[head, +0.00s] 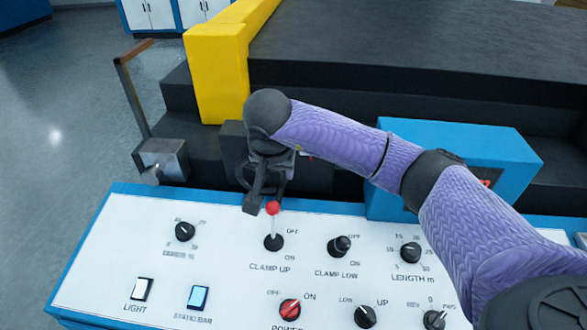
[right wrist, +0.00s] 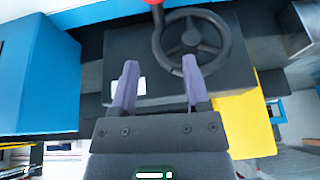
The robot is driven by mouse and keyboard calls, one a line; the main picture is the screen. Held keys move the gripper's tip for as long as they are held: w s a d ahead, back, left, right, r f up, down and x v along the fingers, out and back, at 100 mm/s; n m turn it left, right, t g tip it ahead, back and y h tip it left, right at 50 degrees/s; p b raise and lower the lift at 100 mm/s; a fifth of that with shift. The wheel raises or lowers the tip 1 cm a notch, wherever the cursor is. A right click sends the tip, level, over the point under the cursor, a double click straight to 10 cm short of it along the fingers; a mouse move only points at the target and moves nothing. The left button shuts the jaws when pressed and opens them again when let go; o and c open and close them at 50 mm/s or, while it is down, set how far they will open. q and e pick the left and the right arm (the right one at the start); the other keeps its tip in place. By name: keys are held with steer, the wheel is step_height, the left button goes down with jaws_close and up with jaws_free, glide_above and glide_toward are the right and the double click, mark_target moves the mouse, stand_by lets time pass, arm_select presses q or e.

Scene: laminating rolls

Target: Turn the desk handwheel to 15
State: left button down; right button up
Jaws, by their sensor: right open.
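The black spoked handwheel (right wrist: 190,38) shows in the right wrist view, standing out from a dark box (right wrist: 235,75). My right gripper (right wrist: 160,65) is open, with two purple-grey fingers apart and nothing between them. One fingertip overlaps the wheel's lower rim in that view; I cannot tell whether they touch. A pale plate (right wrist: 138,86) with a red mark is partly hidden by the other finger, and no number on it is readable. In the head view my right gripper (head: 267,180) hangs beyond the panel's back edge, and its dark parts blend with the wheel. My left gripper is not in view.
The white control panel (head: 120,250) carries knobs and switches. A red-tipped clamp lever (head: 272,209) rises close to my right gripper. A blue box (head: 470,150) stands to the right, partly behind my arm. A yellow block (head: 218,75) and a metal post (head: 132,98) stand behind.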

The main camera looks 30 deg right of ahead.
mark_target(279, 192)
steer(key=b+x, duration=0.1)
steer(key=x, duration=0.9)
steer(key=shift+s+b, duration=0.2)
steer(key=shift+b, duration=0.1)
steer(key=shift+c, duration=1.3)
steer(key=c, duration=0.5)
jaws_close()
